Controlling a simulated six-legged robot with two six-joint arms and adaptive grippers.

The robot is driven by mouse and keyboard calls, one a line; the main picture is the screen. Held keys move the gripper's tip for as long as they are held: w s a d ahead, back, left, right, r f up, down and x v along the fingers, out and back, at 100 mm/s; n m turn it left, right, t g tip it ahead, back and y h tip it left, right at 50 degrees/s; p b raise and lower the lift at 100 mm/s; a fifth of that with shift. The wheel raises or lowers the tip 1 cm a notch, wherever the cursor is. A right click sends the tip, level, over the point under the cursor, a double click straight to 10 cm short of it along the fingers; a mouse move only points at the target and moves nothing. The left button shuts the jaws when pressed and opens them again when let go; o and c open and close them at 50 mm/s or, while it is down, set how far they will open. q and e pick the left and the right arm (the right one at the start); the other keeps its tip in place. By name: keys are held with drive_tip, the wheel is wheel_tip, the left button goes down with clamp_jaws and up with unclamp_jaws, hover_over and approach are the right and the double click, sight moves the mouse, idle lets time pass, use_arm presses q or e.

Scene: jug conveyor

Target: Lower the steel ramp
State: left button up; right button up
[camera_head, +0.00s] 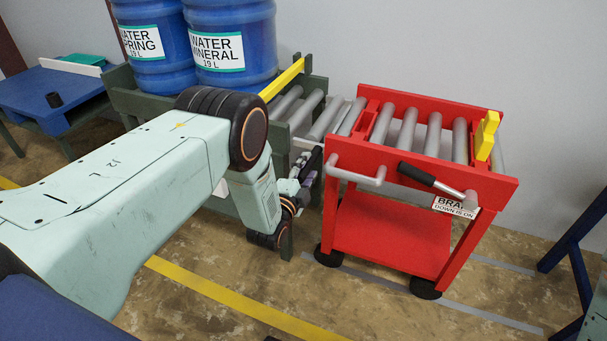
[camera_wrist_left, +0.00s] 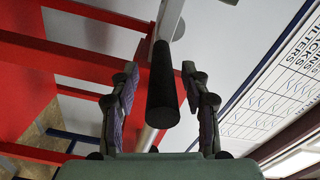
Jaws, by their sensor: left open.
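The steel ramp (camera_head: 327,118) appears as grey metal pieces in the gap between the green roller conveyor (camera_head: 291,103) and the red cart (camera_head: 395,225); its exact tilt is hard to tell. My left gripper (camera_head: 303,186) is low beside this gap, partly hidden by my own wrist. In the left wrist view, my left gripper (camera_wrist_left: 163,95) is open. A dark cylindrical handle (camera_wrist_left: 163,88) lies between its fingers, with visible space on both sides. A grey metal bar (camera_wrist_left: 168,20) shows behind the handle. My right gripper is not in view.
Two blue water jugs (camera_head: 233,40) stand on the conveyor behind a yellow bar (camera_head: 283,78). The cart carries grey rollers, a yellow stop (camera_head: 486,135) and a black-gripped brake lever (camera_head: 417,173). A blue table (camera_head: 35,92) stands at the left.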

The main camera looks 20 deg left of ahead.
use_arm(q)
drive_tip(key=s, duration=1.2)
drive_tip(key=shift+a, duration=0.2)
drive_tip(key=s+f+n+g+p, duration=0.2)
drive_tip(key=s+f+n+g, duration=0.9)
drive_tip(key=s, duration=0.5)
drive_tip(key=s+r+n+g+p, duration=0.2)
drive_tip(key=s+r+g+p, duration=0.1)
drive_tip(key=s, duration=0.6)
drive_tip(key=s+r+n+g+p, duration=0.2)
drive_tip(key=s+r, duration=0.4)
drive_tip(key=s, duration=0.4)
drive_tip(key=shift+s+d+r+g+y+p, duration=0.15)
drive_tip(key=shift+s+d+g+y+p, duration=0.15)
drive_tip(key=shift+g+p, duration=0.6)
